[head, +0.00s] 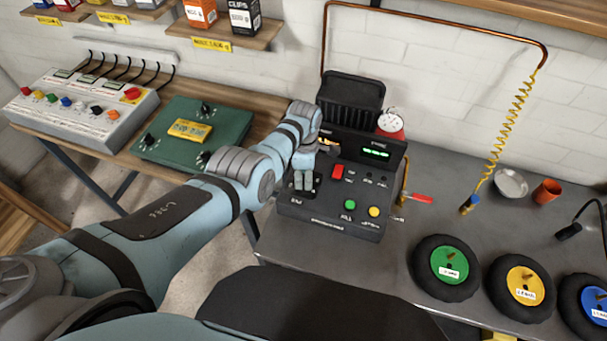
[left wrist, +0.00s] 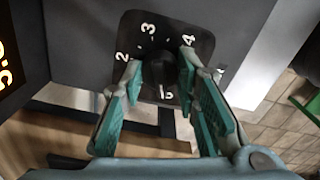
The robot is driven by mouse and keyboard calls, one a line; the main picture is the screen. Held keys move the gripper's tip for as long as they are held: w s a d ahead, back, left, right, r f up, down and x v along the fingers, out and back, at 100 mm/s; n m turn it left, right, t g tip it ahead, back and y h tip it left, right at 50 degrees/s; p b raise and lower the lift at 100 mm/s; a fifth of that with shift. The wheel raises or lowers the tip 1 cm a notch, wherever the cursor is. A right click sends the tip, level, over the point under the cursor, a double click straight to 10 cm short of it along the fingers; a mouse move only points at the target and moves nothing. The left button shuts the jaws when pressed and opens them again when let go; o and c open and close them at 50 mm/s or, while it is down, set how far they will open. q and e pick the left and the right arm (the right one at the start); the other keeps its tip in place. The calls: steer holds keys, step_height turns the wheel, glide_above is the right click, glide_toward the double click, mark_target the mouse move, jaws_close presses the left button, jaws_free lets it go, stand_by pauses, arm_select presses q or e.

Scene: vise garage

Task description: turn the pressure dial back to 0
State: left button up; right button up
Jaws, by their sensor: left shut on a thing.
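The pressure dial (left wrist: 160,71) is a black knob on a dark square plate with white numbers; 2, 3, 4 and 0 show in the left wrist view. Which number it points to is hard to tell. My left gripper (left wrist: 160,60) has its teal-padded fingers on both sides of the knob, closed on it. In the head view my left gripper (head: 303,181) reaches down onto the plate at the left of the black control console (head: 330,215) and mostly hides the dial. A green-lit display (head: 375,152) is on the console. My right gripper is not in view.
The console has a red switch (head: 337,171), a green button (head: 350,205) and a yellow button (head: 374,212). A red-handled valve (head: 420,198) sticks out at its right. Several tyres, a metal dish (head: 510,183) and an orange cup (head: 547,191) stand farther right on the bench.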

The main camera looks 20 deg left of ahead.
mark_target(304, 177)
arm_select(q)
steer(key=shift+n, duration=0.6)
steer(key=o, duration=1.2)
steer(key=shift+c, duration=0.2)
step_height(304, 177, up, 12)
